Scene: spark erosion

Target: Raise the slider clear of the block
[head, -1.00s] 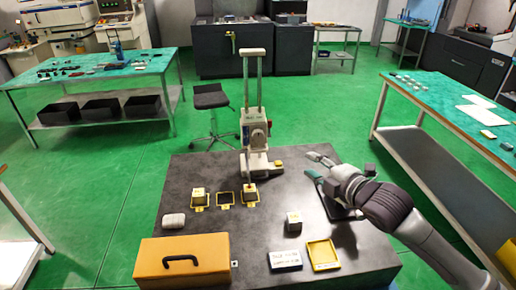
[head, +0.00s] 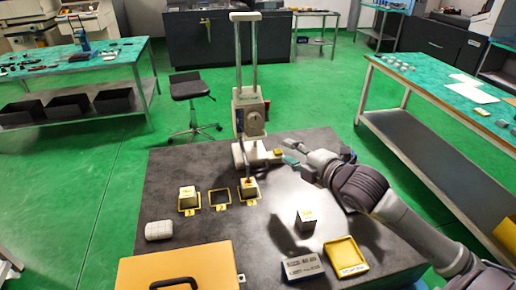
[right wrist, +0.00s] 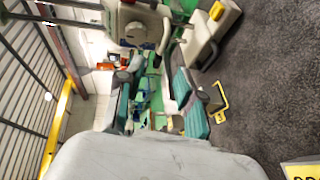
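The slider (head: 249,113) is a pale housing with a round dial, on two upright posts of the small erosion machine. It also shows at the top of the right wrist view (right wrist: 135,28). A thin rod hangs below it, its lower end at the block (head: 249,187), which sits in a yellow frame. Whether they touch is too small to tell. My right gripper (head: 291,152) is to the right of the machine, below slider height and apart from it. Its teal-padded fingers stand apart in the right wrist view (right wrist: 158,104), nothing held. My left gripper is out of view.
Another block (head: 187,194) sits in a left frame; the middle frame (head: 220,197) is empty. A loose cube (head: 306,219), yellow tray (head: 345,256), label plate (head: 302,267), orange case (head: 180,268) and pale rounded object (head: 159,230) are on the dark table. A yellow-topped piece (head: 278,152) is beside the machine base.

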